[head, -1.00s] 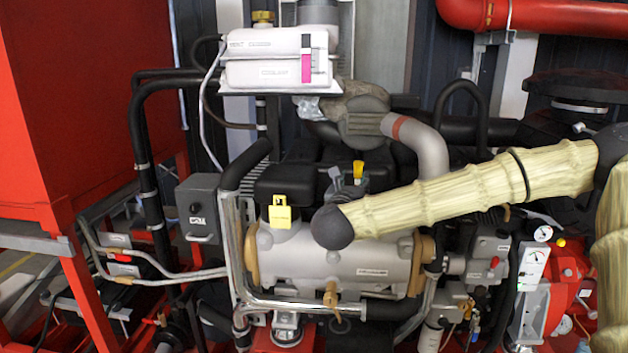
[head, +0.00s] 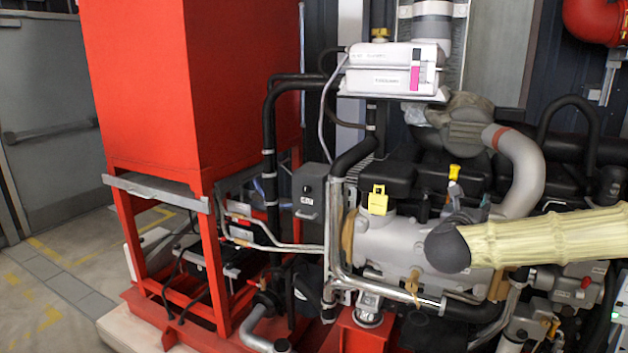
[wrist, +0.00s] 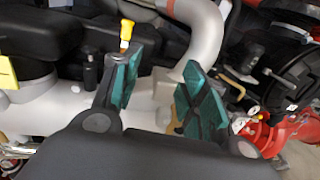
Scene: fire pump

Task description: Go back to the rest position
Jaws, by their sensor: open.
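My gripper shows in the wrist view (wrist: 155,90) with its two green-padded fingers spread apart and nothing between them. Behind the fingers are the grey engine body and a yellow-topped dipstick handle (wrist: 126,32). In the head view my arm, in a pale yellow sleeve, reaches in from the right edge in front of the engine (head: 385,240). Its dark rounded end covers part of the engine, and the gripper fingers (head: 455,195) show only partly above it, near the yellow handle (head: 454,172).
A red tank (head: 195,80) on a red frame stands left of the engine. A white coolant tank (head: 395,70) sits above it. Black and silver pipes crowd the engine. A grey door (head: 45,110) and open floor (head: 60,270) are at the far left.

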